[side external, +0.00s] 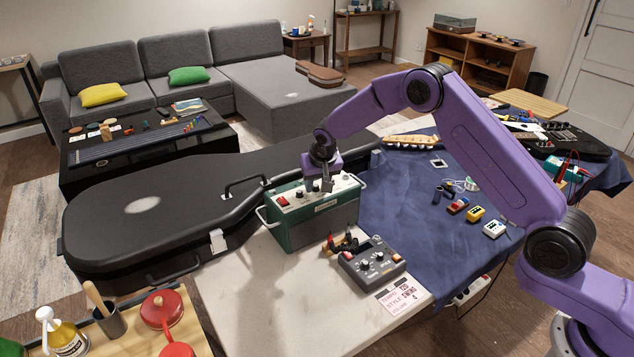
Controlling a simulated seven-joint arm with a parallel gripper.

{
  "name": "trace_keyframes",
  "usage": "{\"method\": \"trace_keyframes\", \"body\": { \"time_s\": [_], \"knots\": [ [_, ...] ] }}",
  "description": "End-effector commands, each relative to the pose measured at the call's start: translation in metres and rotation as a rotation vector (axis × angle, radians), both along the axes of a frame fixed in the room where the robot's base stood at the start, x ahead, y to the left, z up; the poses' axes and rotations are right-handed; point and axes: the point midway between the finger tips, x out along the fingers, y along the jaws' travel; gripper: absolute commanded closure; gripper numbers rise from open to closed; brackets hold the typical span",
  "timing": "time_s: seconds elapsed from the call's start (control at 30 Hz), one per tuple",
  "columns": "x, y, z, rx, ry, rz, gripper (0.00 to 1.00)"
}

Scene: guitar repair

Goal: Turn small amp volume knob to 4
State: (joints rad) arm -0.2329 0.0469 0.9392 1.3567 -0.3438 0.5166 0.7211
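The small amp (336,222) is a green box with a pale top panel and handles at its ends. It stands on the pale worktop near the guitar case. A red switch (282,200) and dark knobs show on the left part of its top panel. My gripper (320,189) points down at the middle of this panel, at or just above it. The gripper hides part of the panel, so I cannot tell whether it touches a knob. Its fingers are too small to tell open from shut. The knob settings are not readable.
A grey pedal with knobs (371,264) and a printed card (403,296) lie in front of the amp. A black guitar case (150,225) lies close on the left. A blue cloth (400,205) with small pedals spreads to the right. Red-and-black clips (343,243) lie beside the amp.

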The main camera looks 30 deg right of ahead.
Motion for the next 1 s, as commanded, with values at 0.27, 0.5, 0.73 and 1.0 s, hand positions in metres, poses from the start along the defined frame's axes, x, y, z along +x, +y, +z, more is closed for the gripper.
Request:
{"method": "trace_keyframes", "body": {
  "time_s": [0.27, 0.5, 0.73, 1.0],
  "knots": [
    [0.0, 0.0, 0.0, 0.0, -0.001, 0.001, 0.55],
    [-0.004, 0.002, 0.015, 0.001, -0.004, 0.002, 0.55],
    [-0.019, 0.006, 0.053, 0.002, -0.007, 0.002, 0.55],
    [-0.039, 0.012, 0.103, 0.002, -0.007, 0.002, 0.55]
  ]
}}
